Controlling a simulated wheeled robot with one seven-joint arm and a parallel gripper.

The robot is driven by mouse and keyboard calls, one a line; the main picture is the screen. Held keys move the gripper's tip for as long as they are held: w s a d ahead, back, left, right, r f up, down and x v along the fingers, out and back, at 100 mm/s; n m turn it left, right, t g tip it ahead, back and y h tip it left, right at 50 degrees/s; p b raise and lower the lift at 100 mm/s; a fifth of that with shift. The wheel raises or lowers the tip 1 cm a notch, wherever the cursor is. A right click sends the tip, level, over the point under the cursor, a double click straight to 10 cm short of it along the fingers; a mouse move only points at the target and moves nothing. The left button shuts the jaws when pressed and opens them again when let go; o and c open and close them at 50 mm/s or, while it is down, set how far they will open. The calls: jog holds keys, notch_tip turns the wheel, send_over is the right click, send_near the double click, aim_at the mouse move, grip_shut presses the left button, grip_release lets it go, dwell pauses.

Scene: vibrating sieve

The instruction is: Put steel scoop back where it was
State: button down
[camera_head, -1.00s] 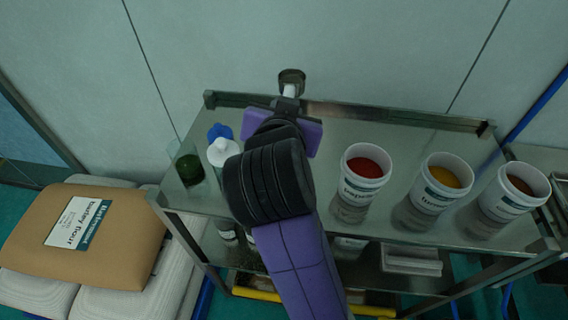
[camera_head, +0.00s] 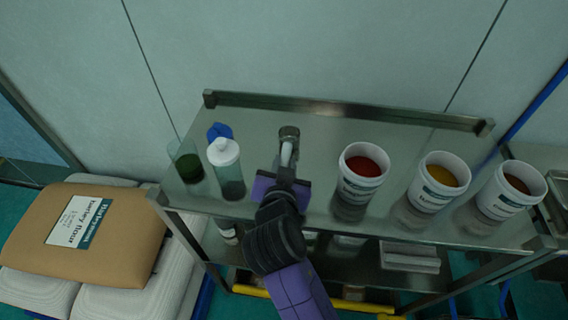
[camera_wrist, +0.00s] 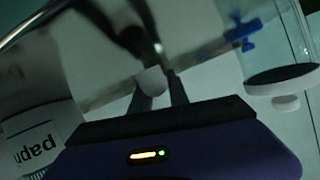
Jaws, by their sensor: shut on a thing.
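The steel scoop (camera_head: 289,133) is in the head view, with a dark metal bowl at its far end and a pale handle. My gripper (camera_head: 286,166) is shut on the scoop's handle, over the cart's top shelf between the white-capped bottle and the red-filled tub. In the wrist view the pale handle end (camera_wrist: 152,82) sits between my finger tips (camera_wrist: 160,92). The scoop's bowl is dark and blurred there. I cannot tell whether the scoop touches the shelf.
The metal cart's top shelf (camera_head: 330,125) has a raised back rail. A green-filled beaker (camera_head: 187,162), a blue item (camera_head: 219,131) and a white-capped bottle (camera_head: 226,165) stand left. Tubs of red (camera_head: 362,172), yellow (camera_head: 438,182) and brown (camera_head: 510,190) contents stand right. Shelf behind the scoop is clear.

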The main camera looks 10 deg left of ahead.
jog(key=shift+f, duration=0.15)
jog(key=shift+f, duration=0.15)
jog(key=c, duration=1.3)
grip_release()
jog(key=shift+o, duration=0.2)
jog(key=shift+r, duration=0.2)
jog(key=shift+s+r, duration=0.1)
jog(key=shift+s, duration=0.05)
jog(key=b+v, duration=0.1)
jog(key=v, duration=1)
jog(key=shift+s, duration=0.25)
